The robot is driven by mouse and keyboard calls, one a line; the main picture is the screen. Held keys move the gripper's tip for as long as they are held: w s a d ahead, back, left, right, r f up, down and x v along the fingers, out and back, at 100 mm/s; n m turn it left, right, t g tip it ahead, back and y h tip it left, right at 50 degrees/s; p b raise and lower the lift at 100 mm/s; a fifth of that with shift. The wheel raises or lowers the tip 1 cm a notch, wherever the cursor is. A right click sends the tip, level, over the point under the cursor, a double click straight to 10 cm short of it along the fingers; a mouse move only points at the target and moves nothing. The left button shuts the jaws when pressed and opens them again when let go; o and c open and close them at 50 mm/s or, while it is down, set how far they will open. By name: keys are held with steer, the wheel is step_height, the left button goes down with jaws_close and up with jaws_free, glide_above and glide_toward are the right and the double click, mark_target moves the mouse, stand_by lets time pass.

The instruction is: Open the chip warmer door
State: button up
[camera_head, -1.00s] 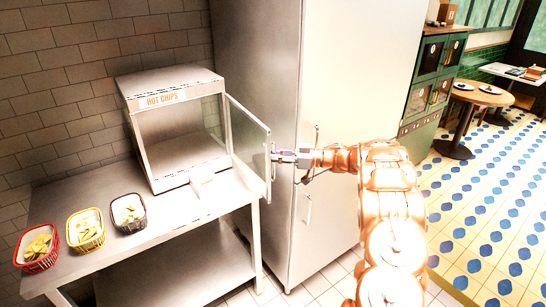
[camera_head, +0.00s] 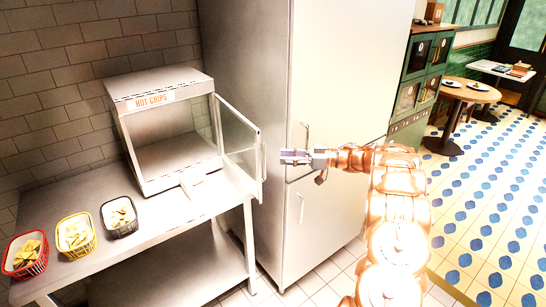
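The chip warmer (camera_head: 172,181) is a pale metal box labelled "HOT CHIPS" on the left counter. Its glass door (camera_head: 238,146) stands swung open on the right side, its free edge toward the fridge. The door handle (camera_head: 263,158) is on that free edge. The warmer's inside looks empty. My gripper (camera_head: 284,157) is just right of the handle, apart from it, with a small gap. Its fingers point left and appear parted with nothing between them.
Three chip baskets, red (camera_head: 25,255), yellow (camera_head: 76,235) and black (camera_head: 119,217), stand on the counter (camera_head: 150,246) left of the warmer. A tall pale fridge (camera_head: 345,80) with handles is behind my gripper.

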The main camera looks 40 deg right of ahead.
steer(key=shift+v, duration=2.15)
steer(key=shift+s+a, duration=0.1)
